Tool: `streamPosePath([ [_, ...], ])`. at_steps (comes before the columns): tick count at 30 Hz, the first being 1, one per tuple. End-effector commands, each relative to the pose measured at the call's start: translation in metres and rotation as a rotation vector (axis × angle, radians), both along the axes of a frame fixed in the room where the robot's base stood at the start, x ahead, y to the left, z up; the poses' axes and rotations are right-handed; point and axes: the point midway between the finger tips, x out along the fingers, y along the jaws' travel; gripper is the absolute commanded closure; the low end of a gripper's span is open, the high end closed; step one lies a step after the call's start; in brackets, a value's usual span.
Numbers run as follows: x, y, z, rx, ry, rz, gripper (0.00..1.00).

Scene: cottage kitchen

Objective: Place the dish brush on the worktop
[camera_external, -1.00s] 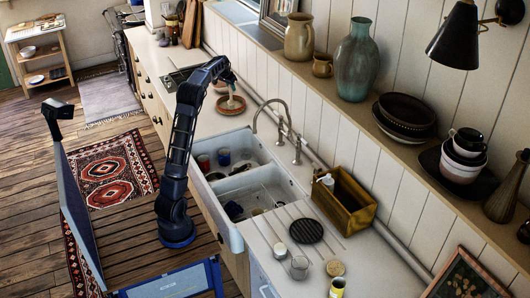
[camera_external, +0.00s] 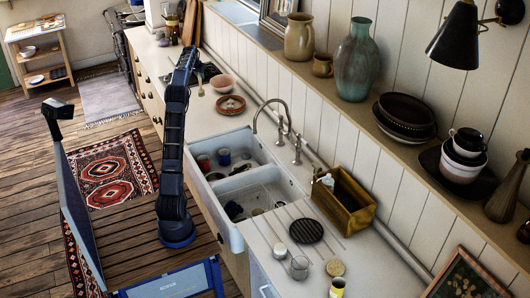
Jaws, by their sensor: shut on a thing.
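My gripper (camera_external: 198,72) is at the far part of the worktop (camera_external: 205,118), left of the pink bowl and near the hob, partly hidden behind my raised arm. It is shut on a small thin thing, which I take to be the dish brush (camera_external: 200,88). The brush shows only as a pale sliver just below the gripper, low over the worktop. I cannot tell whether it touches the surface.
A pink bowl (camera_external: 223,83) and a terracotta dish (camera_external: 231,104) stand close to the right of the gripper. The double sink (camera_external: 232,171) with cups in it lies nearer. Worktop left of the dish is clear. Bottles and boards (camera_external: 191,22) stand at the far end.

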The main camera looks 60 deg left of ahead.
Motion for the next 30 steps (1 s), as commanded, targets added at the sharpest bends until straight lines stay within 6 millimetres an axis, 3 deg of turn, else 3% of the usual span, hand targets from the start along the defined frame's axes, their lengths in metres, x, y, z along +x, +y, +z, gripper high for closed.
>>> streamPosePath([
  [18,-0.001,0.000,-0.126,-0.003,0.002,0.001,1.00],
  [22,-0.001,0.000,-0.144,-0.001,0.001,0.001,1.00],
  [30,-0.001,0.000,-0.160,-0.001,0.001,0.001,1.00],
])
